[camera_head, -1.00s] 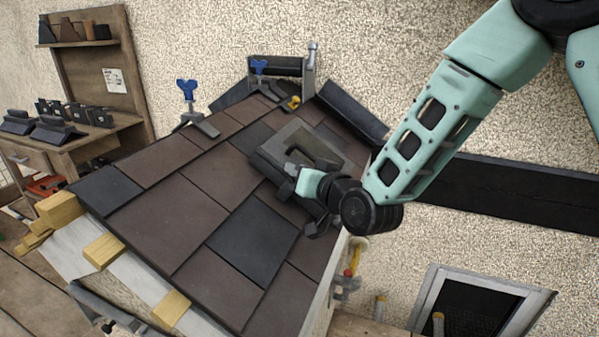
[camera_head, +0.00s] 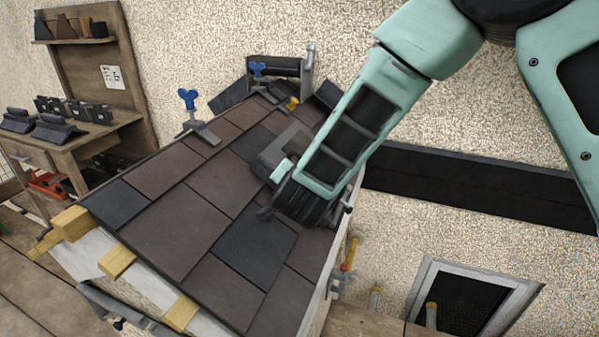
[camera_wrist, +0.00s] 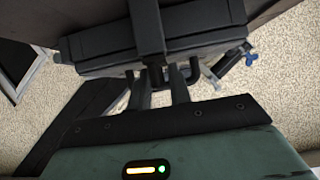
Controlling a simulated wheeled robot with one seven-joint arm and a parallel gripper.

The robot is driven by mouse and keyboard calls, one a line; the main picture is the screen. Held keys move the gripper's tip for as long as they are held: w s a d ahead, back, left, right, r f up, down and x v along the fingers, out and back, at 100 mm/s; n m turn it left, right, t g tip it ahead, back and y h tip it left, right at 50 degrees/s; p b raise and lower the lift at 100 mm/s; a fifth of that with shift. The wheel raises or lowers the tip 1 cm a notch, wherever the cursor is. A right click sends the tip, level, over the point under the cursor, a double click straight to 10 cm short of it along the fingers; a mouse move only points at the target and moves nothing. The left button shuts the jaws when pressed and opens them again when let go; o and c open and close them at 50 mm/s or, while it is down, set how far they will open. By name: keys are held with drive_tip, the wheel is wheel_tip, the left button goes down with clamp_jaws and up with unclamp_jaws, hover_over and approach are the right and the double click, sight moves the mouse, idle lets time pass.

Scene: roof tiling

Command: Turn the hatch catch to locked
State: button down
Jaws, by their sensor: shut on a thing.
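The grey roof hatch (camera_head: 287,140) sits on the upper right of the tiled roof slope, partly hidden by my arm. In the wrist view, the dark hatch body (camera_wrist: 100,45) lies across the top of the picture. My gripper (camera_wrist: 162,88) is at the hatch's edge, its two fingers closed on the dark catch (camera_wrist: 157,74). In the head view, my wrist covers the catch, and I cannot tell which way it is turned.
Brown and dark tiles (camera_head: 170,220) cover the slope. Blue-handled clamps (camera_head: 188,100) stand along its far edge. A workbench (camera_head: 85,140) with tile pieces is at left. A framed dark opening (camera_head: 470,300) is at lower right.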

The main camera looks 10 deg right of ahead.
drive_tip(key=shift+m+h, duration=0.3)
drive_tip(key=c, duration=1.5)
unclamp_jaws()
drive_tip(key=shift+c, duration=0.2)
drive_tip(key=v, duration=1.7)
drive_tip(key=shift+r, duration=0.3)
